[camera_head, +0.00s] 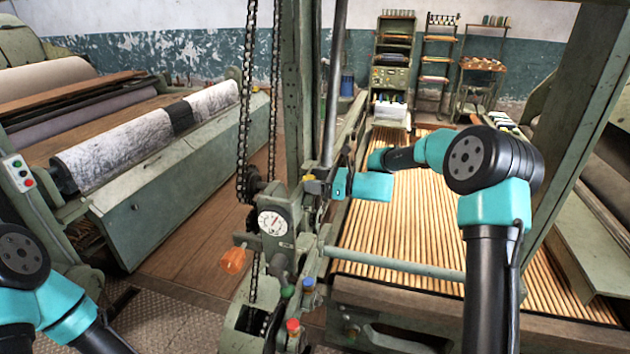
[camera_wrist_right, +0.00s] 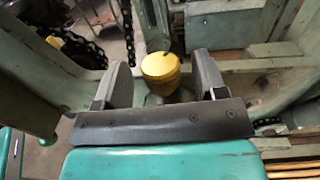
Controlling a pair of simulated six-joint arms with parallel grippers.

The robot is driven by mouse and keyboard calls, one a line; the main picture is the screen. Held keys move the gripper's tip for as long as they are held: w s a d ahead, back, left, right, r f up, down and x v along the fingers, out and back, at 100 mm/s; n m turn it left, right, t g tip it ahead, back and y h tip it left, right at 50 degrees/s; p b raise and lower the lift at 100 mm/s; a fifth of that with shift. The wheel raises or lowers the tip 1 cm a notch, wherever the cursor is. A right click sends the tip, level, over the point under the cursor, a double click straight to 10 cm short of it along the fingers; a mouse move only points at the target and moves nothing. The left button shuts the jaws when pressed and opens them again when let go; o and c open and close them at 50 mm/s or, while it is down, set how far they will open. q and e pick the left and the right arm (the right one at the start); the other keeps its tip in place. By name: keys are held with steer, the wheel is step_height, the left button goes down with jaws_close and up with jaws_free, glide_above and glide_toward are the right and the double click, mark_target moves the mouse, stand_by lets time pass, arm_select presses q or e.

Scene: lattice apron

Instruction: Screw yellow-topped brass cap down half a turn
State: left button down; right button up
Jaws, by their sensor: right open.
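The yellow-topped brass cap (camera_wrist_right: 160,67) shows in the right wrist view, between and slightly beyond my right gripper's two fingers (camera_wrist_right: 157,80). A gap shows on each side of it, and I see no contact. The fingers are open and empty. In the head view a small bit of yellow (camera_head: 309,178) shows at the upper end of the green machine head, beside the tip of my right gripper (camera_head: 325,186). The cap's lower part is hard to make out. Only links of my left arm show at the lower left; its gripper is out of the picture.
A round dial (camera_head: 272,222), an orange knob (camera_head: 232,260) and coloured knobs (camera_head: 293,326) sit on the machine below the cap. Chains (camera_head: 246,100) hang close to the left. A slatted bed (camera_head: 410,215) lies right. A roller machine (camera_head: 140,140) stands left.

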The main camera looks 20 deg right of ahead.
steer(key=c, duration=0.9)
steer(key=shift+a+m+t+h, duration=0.1)
steer(key=shift+m+t+h, duration=0.65)
steer(key=shift+t, duration=0.25)
steer(key=o, duration=0.9)
steer(key=shift+s, duration=0.1)
steer(key=v, duration=1.7)
steer(key=shift+d, duration=0.2)
